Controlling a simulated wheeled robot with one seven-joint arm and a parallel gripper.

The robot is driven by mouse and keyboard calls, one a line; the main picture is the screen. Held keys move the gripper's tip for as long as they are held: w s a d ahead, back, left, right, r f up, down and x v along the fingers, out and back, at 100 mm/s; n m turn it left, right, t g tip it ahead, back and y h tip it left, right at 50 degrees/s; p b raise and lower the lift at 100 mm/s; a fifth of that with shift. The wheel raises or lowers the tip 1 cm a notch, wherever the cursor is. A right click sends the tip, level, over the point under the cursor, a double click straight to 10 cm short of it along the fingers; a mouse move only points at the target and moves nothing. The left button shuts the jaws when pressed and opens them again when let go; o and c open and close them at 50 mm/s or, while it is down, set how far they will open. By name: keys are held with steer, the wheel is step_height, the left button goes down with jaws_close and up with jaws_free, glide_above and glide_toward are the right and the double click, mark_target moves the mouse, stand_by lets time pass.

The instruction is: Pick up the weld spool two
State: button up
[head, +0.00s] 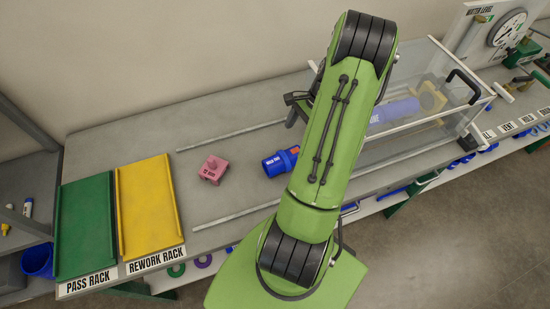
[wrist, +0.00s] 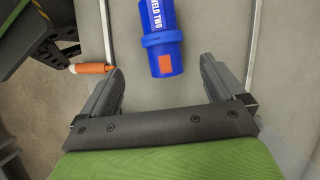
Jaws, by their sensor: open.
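The weld spool two (head: 277,163) is a blue cylinder with a raised collar and white lettering. It lies on the grey bench, left of my green arm, which hides its right part in the head view. In the wrist view the spool (wrist: 160,25) shows its "TWO" lettering and an orange square on its near end. My gripper (wrist: 160,66) is open, with one finger to each side of the spool's near end. No contact shows, and I cannot tell the height gap. My arm hides the gripper in the head view.
A pink block (head: 212,168) sits left of the spool. Thin rails (head: 235,134) run along the bench. Green (head: 84,225) and yellow (head: 147,205) racks lie at left. A clear enclosure (head: 430,75) at right holds another blue part (head: 395,112).

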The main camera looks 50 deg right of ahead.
mark_target(286, 155)
steer(key=x, duration=0.6)
steer(key=shift+w+a+f, duration=0.15)
steer(key=shift+w+f, duration=0.15)
steer(key=x, duration=0.6)
steer(key=c, duration=1.1)
steer(key=shift+r, duration=0.1)
